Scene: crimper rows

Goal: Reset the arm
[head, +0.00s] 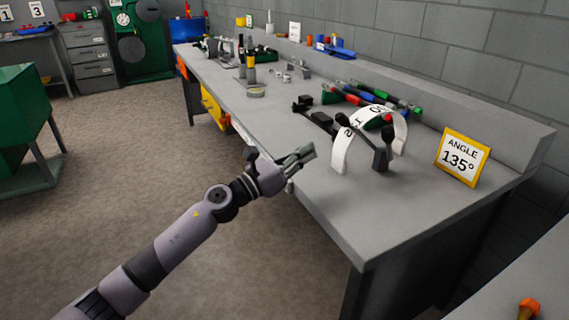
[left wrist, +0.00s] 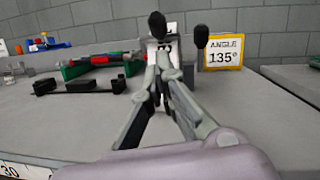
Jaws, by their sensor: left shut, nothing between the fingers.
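My left gripper (head: 302,156) is in the head view at the front edge of the long grey workbench (head: 330,205). Its fingers are shut with nothing between them. In the left wrist view the gripper (left wrist: 163,62) points across the bench toward a black-knobbed device. That device, a bender-like tool (head: 380,157) with a curved white scale strip (head: 341,152), stands on the bench to the right of the gripper and apart from it. My right gripper is in neither view.
A yellow-framed sign (head: 462,157) reading "ANGLE 135°" stands at the bench's right end. Several coloured-handled tools (head: 372,97) lie behind the bender. A green cabinet (head: 22,115) is at left. The floor between is clear.

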